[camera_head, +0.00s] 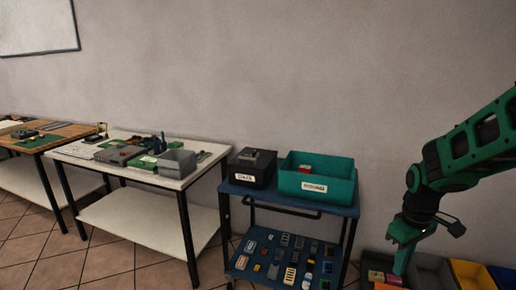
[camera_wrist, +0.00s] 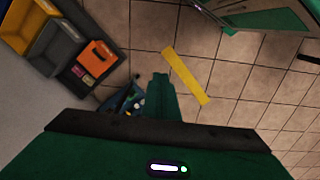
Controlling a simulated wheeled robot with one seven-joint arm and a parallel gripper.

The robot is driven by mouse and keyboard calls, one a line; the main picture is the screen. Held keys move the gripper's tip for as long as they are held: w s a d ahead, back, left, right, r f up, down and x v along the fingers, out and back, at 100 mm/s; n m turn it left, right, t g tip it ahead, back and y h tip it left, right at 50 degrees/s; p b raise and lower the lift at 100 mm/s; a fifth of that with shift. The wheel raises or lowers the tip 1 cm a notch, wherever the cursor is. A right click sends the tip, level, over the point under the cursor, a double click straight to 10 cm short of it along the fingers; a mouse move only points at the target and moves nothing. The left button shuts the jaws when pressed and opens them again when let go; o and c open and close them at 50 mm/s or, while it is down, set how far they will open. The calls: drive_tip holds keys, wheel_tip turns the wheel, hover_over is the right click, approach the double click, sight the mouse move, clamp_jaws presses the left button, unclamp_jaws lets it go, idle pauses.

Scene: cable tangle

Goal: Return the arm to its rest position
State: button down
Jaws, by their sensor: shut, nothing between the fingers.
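My arm, green and black, reaches in from the right edge in the head view. My gripper (camera_head: 402,268) hangs down from it, low at the right, in front of the wall and by the row of bins. In the wrist view my gripper (camera_wrist: 160,80) has its green fingers together, with nothing between them. It points toward the tiled floor. No object is held.
A row of bins stands along the wall: dark grey (camera_head: 432,268), yellow (camera_head: 472,272) and others. A blue cart (camera_head: 335,208) with a teal bin (camera_head: 318,183) and a black box (camera_head: 252,170) stands left of my arm. A yellow strip (camera_wrist: 186,76) lies on the floor.

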drive_tip(key=s+d+r+m, duration=0.1)
drive_tip(key=s+r+m, duration=0.3)
drive_tip(key=s, duration=0.6)
drive_tip(key=s+d+r+m, duration=0.2)
drive_tip(key=s+r+m, duration=0.2)
drive_tip(key=s+m, duration=0.3)
drive_tip(key=s, duration=0.4)
drive_tip(key=shift+d, duration=0.25)
drive_tip(key=shift+w+f, duration=0.3)
drive_tip(key=shift+w, duration=0.3)
